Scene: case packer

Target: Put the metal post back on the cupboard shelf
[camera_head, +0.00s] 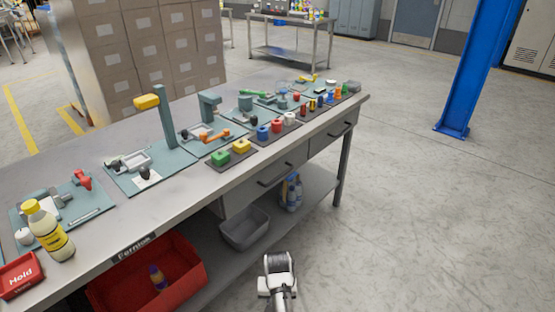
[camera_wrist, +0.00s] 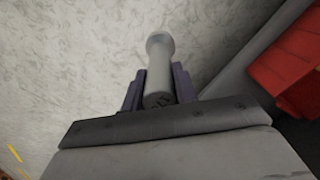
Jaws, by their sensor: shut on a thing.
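In the wrist view, my gripper (camera_wrist: 158,82) has its two dark purple fingers closed on either side of the metal post (camera_wrist: 158,52). The post is a plain grey cylinder with a wider round end, and it points away from the wrist over the pale floor. Its near end sits between the fingers, against the gripper body. In the head view part of my arm shows at the bottom, in front of the bench; the fingers and the post cannot be made out there. No cupboard shelf can be clearly identified in either view.
A long grey workbench (camera_head: 120,215) crosses the head view, with fixtures and coloured parts on mats. Below it are a red bin (camera_head: 190,290), a grey bin (camera_head: 245,228) and bottles (camera_head: 291,192). A blue column (camera_head: 480,75) stands right. The floor at right is clear.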

